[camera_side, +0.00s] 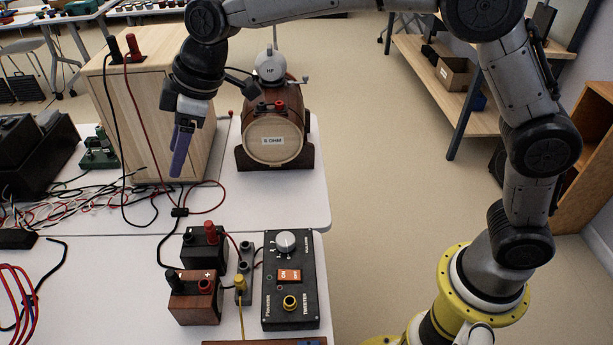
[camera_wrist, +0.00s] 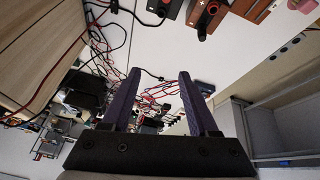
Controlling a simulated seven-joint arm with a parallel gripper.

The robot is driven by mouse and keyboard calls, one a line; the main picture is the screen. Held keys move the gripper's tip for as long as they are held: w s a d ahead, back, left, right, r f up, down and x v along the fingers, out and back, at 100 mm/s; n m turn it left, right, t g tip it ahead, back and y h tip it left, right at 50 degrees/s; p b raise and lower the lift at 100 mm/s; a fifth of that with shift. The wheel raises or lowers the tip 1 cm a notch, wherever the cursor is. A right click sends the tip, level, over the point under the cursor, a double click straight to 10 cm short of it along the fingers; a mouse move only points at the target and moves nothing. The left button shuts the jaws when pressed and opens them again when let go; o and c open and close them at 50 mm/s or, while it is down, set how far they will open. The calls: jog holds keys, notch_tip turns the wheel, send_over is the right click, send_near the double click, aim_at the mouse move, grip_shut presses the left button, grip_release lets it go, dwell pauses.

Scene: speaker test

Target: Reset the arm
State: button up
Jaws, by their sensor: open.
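My gripper (camera_side: 182,150) hangs above the table, in front of the wooden speaker cabinet (camera_side: 148,130) and left of the barrel-shaped speaker in the side view. Its purple fingers point down. In the wrist view my gripper (camera_wrist: 155,100) shows two purple fingers spread apart with nothing between them. The barrel speaker (camera_side: 275,138) carries an "8 OHM" label and a round white part marked HF on top. A black control box (camera_side: 290,305) with a knob and an orange ON switch lies near the table's front right. My gripper touches none of these.
Two terminal blocks, one black (camera_side: 204,250) and one brown (camera_side: 196,298), stand left of the control box. Loose red, black and white wires (camera_side: 80,205) cover the left of the table. A wooden shelf (camera_side: 435,85) stands beyond the open floor at right.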

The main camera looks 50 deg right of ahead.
jog(key=s+d+r+m+t, duration=0.25)
jog(key=s+d+r, duration=0.35)
jog(key=d+r, duration=0.5)
jog(key=s+d+m+h, duration=0.2)
jog(key=s+d+m, duration=0.1)
jog(key=s+d, duration=0.75)
jog(key=s+d+f+m, duration=0.3)
jog(key=s+f, duration=0.2)
jog(key=s, duration=0.2)
jog(key=s+d+f+m+h, duration=0.1)
jog(key=s+d+f+m, duration=0.2)
jog(key=s+f, duration=0.3)
jog(key=shift+s+f+h, duration=0.2)
jog(key=shift+s+h, duration=0.1)
jog(key=shift+s, duration=0.6)
